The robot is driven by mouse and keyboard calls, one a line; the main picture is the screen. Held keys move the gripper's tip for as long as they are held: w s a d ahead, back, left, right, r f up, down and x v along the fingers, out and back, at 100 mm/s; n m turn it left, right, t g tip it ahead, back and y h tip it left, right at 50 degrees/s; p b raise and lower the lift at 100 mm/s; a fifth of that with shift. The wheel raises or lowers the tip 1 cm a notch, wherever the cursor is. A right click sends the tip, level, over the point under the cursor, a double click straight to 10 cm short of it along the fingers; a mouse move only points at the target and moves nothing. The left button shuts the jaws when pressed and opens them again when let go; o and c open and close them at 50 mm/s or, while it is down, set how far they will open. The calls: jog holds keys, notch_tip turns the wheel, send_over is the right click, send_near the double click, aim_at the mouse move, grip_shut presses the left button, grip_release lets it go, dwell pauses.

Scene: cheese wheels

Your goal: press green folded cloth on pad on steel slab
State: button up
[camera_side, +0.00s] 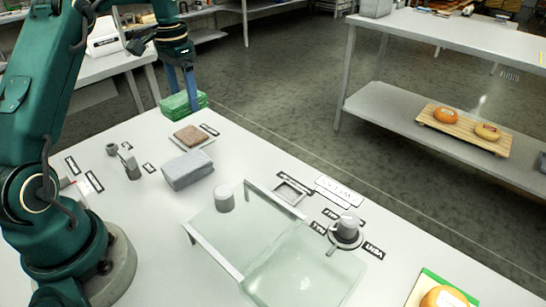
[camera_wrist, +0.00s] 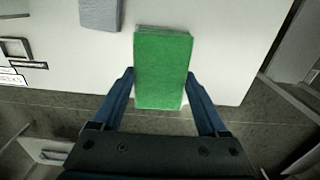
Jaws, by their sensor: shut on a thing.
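The green folded cloth (camera_side: 184,106) is at the table's far left corner in the side view. It also shows in the wrist view (camera_wrist: 163,65) as a thick green rectangle. My gripper (camera_side: 183,96) points down with its blue fingers on either side of the cloth, shut on it; the fingers show in the wrist view too (camera_wrist: 160,78). I cannot tell whether the cloth touches the table. A brown square pad (camera_side: 190,134) lies on a pale flat slab (camera_side: 205,144), nearer the camera than the cloth. The pad is not identifiable in the wrist view.
A grey block (camera_side: 188,169) sits close to the pad. Small grey weights (camera_side: 132,168), black-and-white labels, a square frame (camera_side: 292,190) and a glassy panel (camera_side: 300,270) occupy the table. Cheeses lie on a board (camera_side: 462,133) on a shelf away right.

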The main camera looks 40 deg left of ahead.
aim_at(192, 133)
jog(key=shift+f, duration=3)
jog(key=shift+f, duration=0.6)
jog(key=shift+r, duration=0.1)
jog(key=shift+r, duration=3.5)
